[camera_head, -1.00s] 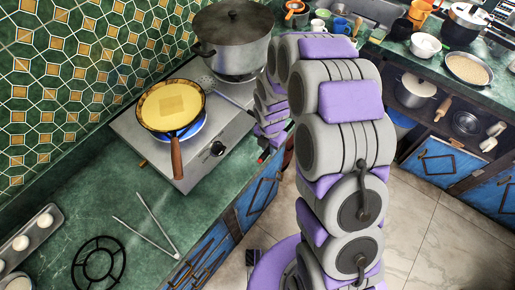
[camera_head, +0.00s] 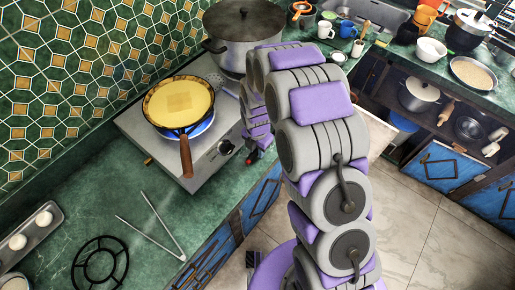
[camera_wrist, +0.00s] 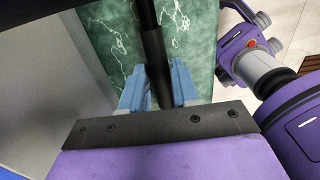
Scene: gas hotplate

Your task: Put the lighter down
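The lighter (camera_wrist: 155,62) is a long, dark rod in the wrist view. It sits between the two blue fingers of my gripper (camera_wrist: 158,85), which are shut on it. Green marble countertop (camera_wrist: 203,30) shows beyond the lighter and fingers. In the head view my arm reaches over the counter's front edge, and its end is beside the front right corner of the hotplate (camera_head: 207,165). The fingers and most of the lighter are hidden or too small to tell there. I cannot tell whether the lighter touches the counter.
A pan (camera_head: 187,131) with yellow contents sits over a blue flame. A large pot (camera_head: 238,48) stands behind it. Tongs (camera_head: 158,232) and a black burner grate (camera_head: 99,258) lie on the near counter, with clear green surface (camera_head: 185,212) between the tongs and hotplate.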

